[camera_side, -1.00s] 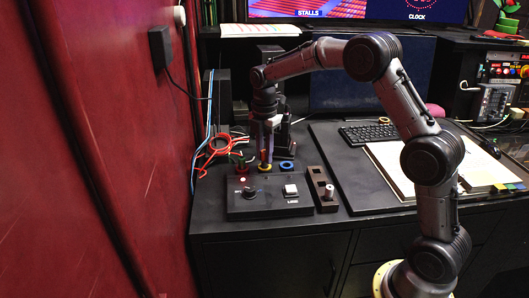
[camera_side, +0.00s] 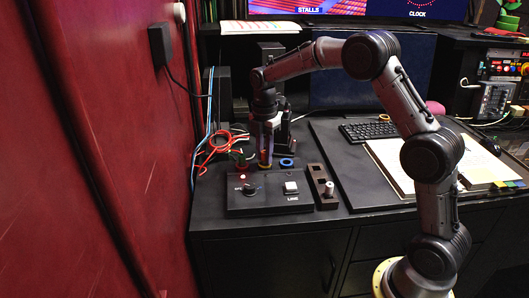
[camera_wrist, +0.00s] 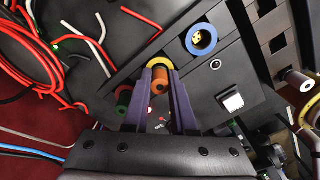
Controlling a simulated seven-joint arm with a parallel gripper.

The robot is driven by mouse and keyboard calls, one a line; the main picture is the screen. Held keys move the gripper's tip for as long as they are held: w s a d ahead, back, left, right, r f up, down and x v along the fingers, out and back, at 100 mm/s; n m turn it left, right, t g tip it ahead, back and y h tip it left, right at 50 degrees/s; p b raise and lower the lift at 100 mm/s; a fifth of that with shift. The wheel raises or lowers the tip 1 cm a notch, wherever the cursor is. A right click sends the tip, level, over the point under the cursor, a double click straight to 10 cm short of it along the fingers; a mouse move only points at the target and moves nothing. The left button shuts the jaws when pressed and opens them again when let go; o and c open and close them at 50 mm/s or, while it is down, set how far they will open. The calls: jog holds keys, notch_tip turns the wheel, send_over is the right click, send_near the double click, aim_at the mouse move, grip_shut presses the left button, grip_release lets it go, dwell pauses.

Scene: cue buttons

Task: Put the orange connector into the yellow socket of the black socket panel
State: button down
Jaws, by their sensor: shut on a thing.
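The orange connector (camera_wrist: 161,82) is between the purple fingers of my gripper (camera_wrist: 161,75) in the wrist view. My gripper is shut on it. The yellow socket (camera_wrist: 160,61) shows as a ring just past the connector and is partly covered by it. In the side view my gripper (camera_side: 265,157) points down over the yellow socket (camera_side: 265,167), very close to it. How deep the connector sits in the socket cannot be told. The black socket panel (camera_wrist: 135,70) carries a blue socket (camera_wrist: 201,39) on the right and a red socket with a green connector (camera_wrist: 123,98) on the left.
A black control box (camera_side: 268,202) with a knob and a white button (camera_side: 290,187) stands in front of the sockets. A dark rack (camera_side: 317,178) holding a pale peg (camera_side: 327,190) is to its right. Red cables (camera_side: 212,146) lie loose at the left by the red wall.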

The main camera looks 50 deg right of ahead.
jog(key=c, duration=0.5)
grip_release()
jog(key=shift+r, duration=0.1)
jog(key=shift+r, duration=3.4)
